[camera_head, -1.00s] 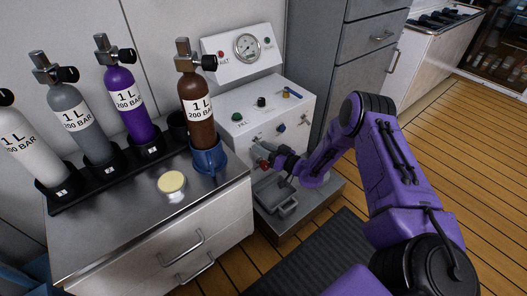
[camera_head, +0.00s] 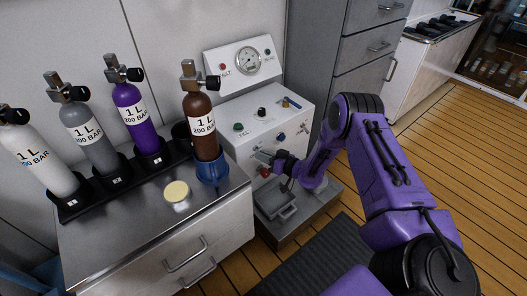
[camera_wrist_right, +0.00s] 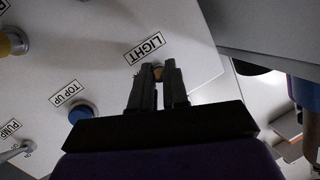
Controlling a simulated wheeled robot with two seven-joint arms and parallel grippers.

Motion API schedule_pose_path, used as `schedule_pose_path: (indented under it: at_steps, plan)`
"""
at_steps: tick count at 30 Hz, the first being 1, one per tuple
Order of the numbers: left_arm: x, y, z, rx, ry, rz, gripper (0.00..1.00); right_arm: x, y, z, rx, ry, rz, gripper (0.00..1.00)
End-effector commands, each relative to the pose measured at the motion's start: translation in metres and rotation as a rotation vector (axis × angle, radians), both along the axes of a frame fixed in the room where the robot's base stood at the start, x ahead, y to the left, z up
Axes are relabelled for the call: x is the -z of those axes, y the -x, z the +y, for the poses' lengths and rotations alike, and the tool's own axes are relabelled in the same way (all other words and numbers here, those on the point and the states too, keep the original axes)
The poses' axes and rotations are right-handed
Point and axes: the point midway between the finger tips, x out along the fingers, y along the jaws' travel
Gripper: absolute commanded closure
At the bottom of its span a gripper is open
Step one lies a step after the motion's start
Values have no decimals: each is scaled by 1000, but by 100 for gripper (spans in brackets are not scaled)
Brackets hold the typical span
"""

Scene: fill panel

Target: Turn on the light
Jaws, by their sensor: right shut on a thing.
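The white fill panel (camera_head: 262,108) stands right of the bench, with coloured knobs and switches on its top and front. In the right wrist view the LIGHT label (camera_wrist_right: 144,47) sits just beyond the fingertips. There my right gripper (camera_wrist_right: 158,76) is shut on a small brass-coloured light switch (camera_wrist_right: 157,70), mostly hidden between the fingers. My left gripper is out of view.
A blue TOP UP knob (camera_wrist_right: 83,112) and a PUMP switch (camera_wrist_right: 18,149) are left of the fingers. The brown bottle (camera_head: 201,125) stands in a blue holder (camera_head: 212,170) left of the panel. A grey tray (camera_head: 276,203) lies below my gripper.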

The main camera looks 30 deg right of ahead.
Motion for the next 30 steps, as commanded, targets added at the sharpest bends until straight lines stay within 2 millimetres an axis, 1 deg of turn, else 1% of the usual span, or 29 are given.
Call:
schedule_pose_path:
  at_steps: [1, 3, 9, 12, 15, 21, 30]
  plan:
    - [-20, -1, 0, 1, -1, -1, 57, -13, 0, -1, 1, 9, 38, 100]
    - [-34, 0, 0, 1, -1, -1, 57, -17, 0, -2, 1, 15, 99, 100]
    - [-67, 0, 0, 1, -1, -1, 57, -24, -1, -2, 3, 29, 281, 100]
    - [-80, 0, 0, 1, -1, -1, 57, -26, -1, -2, 4, 35, 367, 100]
    - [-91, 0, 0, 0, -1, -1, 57, -28, -2, -3, 4, 44, 445, 100]
    - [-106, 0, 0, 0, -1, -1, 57, -31, -5, -3, 5, 52, 572, 100]
    - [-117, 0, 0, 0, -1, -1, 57, -32, -7, -3, 6, 59, 676, 100]
